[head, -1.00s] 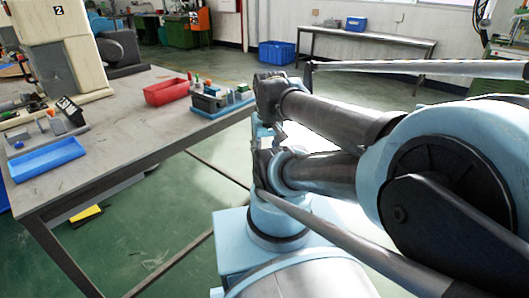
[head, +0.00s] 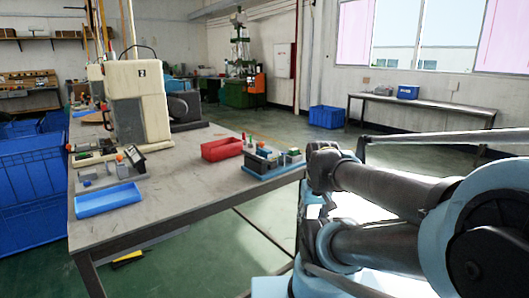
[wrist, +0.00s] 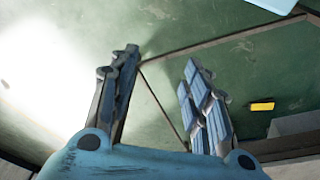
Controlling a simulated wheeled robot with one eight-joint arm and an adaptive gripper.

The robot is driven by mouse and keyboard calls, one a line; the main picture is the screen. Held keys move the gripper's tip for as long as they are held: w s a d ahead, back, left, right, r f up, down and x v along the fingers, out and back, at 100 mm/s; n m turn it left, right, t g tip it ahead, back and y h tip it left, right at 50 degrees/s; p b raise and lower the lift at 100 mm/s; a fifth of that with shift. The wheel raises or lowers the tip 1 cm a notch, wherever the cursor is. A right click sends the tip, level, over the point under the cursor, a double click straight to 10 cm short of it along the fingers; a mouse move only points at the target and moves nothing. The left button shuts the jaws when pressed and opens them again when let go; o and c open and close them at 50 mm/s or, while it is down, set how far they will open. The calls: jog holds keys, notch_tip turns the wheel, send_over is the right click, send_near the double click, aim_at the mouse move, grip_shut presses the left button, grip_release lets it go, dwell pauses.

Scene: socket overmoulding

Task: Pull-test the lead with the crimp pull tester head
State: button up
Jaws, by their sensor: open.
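A small bench device with a tilted black display (head: 131,157) and an orange knob stands on a grey base at the left of the table in the head view. It may be the pull tester, but its head is too small to make out. I cannot pick out the lead in either view. My gripper (wrist: 158,62) is open and empty in the wrist view, its two fingers apart over the green floor. In the head view my arm fills the right side, beyond the table's right edge, and the gripper cannot be made out.
Blue crates (head: 35,180) stand at left.

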jog(key=shift+s+r, duration=0.2)
jog(key=shift+c, duration=0.4)
notch_tip(320, 180, up, 29)
jog(key=n+g, duration=0.2)
jog(key=n, duration=0.2)
send_over(264, 153)
jog(key=w, duration=0.4)
jog(key=f, duration=1.6)
jog(key=shift+s+a+f, duration=0.1)
jog(key=shift+a+f, duration=0.15)
jog(key=shift+a, duration=0.15)
grip_shut()
